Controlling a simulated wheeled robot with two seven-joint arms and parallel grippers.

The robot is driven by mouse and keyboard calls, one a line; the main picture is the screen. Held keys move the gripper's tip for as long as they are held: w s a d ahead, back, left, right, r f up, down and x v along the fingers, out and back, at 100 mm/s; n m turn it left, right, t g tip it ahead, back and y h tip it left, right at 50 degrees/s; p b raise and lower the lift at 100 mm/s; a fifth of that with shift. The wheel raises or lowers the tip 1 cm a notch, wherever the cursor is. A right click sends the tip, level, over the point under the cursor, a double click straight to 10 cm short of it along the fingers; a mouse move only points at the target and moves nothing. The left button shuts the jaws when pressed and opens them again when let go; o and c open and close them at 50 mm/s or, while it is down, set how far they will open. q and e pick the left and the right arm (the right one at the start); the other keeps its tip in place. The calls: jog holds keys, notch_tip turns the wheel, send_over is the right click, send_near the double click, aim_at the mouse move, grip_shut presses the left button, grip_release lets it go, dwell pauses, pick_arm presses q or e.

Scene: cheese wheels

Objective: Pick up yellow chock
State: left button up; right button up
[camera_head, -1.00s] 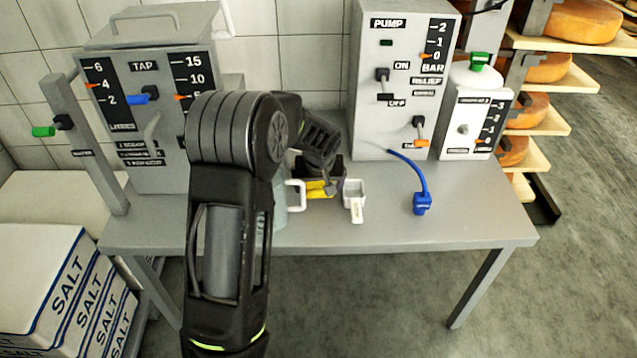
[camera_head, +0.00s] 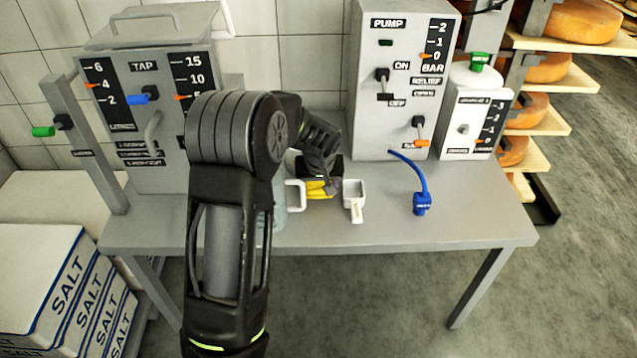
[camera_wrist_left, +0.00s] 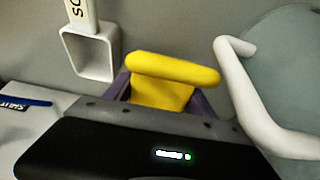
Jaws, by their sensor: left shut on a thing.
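The yellow chock (camera_head: 318,188) is at the back middle of the grey table, partly hidden by my left gripper (camera_head: 325,184) in the head view. In the left wrist view the yellow chock (camera_wrist_left: 165,85) shows its rounded top bar and a flat body below, with dark purple finger parts on both sides of it. My left gripper is shut on the chock. Its lower part is hidden behind the black gripper body. I cannot tell whether the chock touches the table. My right gripper is not in view.
A white scoop (camera_head: 355,200) lies close right of the chock. A jug with a white handle (camera_head: 296,194) stands close left. The tap box (camera_head: 150,110) stands at left; the table's right front is clear.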

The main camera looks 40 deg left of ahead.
pick_arm(q)
grip_shut()
jog(key=shift+r, duration=0.15)
notch_tip(320, 180, up, 10)
jog(key=shift+f+p, duration=0.1)
jog(key=shift+p, duration=0.3)
dwell(0.8)
notch_tip(320, 180, up, 7)
jog(key=p, duration=0.4)
jog(key=s+d+m+h+p, duration=0.1)
jog(key=d+m, duration=0.1)
jog(key=d, duration=0.5)
jog(key=s+d+f+m+h+p, duration=0.1)
jog(key=d+m, duration=0.2)
jog(key=d, duration=0.5)
jog(key=s+d+f+m+t+p, duration=0.1)
jog(key=d+m+p, duration=0.1)
jog(key=d, duration=0.6)
jog(key=shift+s+m+h, duration=0.3)
jog(key=shift+s+h, duration=0.1)
jog(key=shift+d, duration=0.1)
